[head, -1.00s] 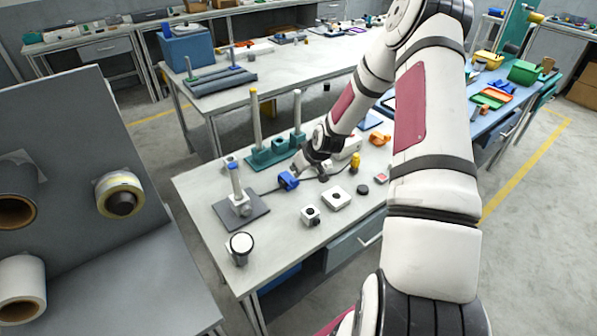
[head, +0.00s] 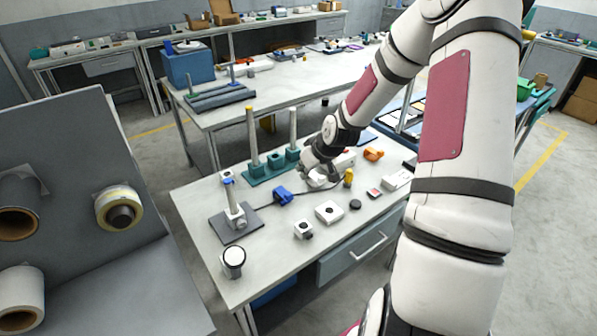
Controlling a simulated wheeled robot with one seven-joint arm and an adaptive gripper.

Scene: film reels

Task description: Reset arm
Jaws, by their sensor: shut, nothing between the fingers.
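My arm reaches over the near workbench (head: 207,257) from the right. My gripper (head: 322,180) is shut and empty, above the back middle of the bench. It is small in view and partly merges with a pale object behind it. A blue clamp-like piece (head: 283,195) lies on the bench to the left of and in front of my gripper, apart from it. A yellow-topped small item (head: 348,177) stands just to the right of my gripper.
A teal base with upright posts (head: 256,170) stands close behind left of my gripper. A post on a dark plate (head: 234,212), a white-topped cylinder (head: 233,261), a white block (head: 328,212) and an orange piece (head: 373,154) also occupy the bench. A tilted grey panel (head: 85,165) is at left.

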